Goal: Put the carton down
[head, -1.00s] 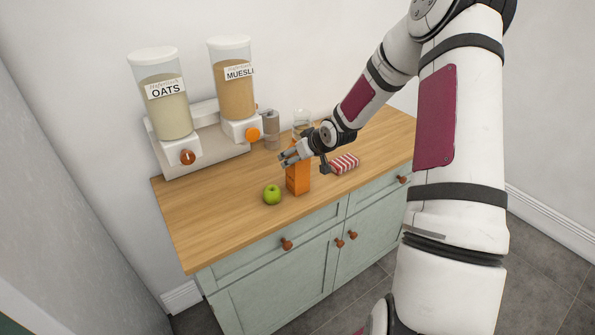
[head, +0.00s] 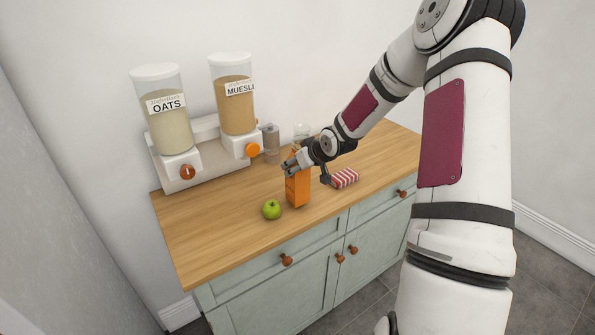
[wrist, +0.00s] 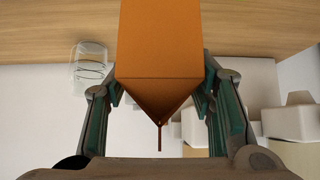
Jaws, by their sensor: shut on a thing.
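An orange carton (head: 297,190) with a gabled top stands upright over the wooden counter (head: 215,225), just right of a green apple. My gripper (head: 291,168) is at the carton's upper part and shut on it. In the wrist view the carton (wrist: 160,45) sits between the two fingers, its gable and top seam pointing toward the palm. The carton's base is at or very close to the counter top; I cannot tell whether it touches.
The green apple (head: 272,209) is close on the left. A red-and-white striped packet (head: 345,178) lies to the right. Behind are a grinder (head: 271,145), a clear glass (head: 301,130) and oats (head: 163,115) and muesli (head: 235,100) dispensers. The counter's front left is clear.

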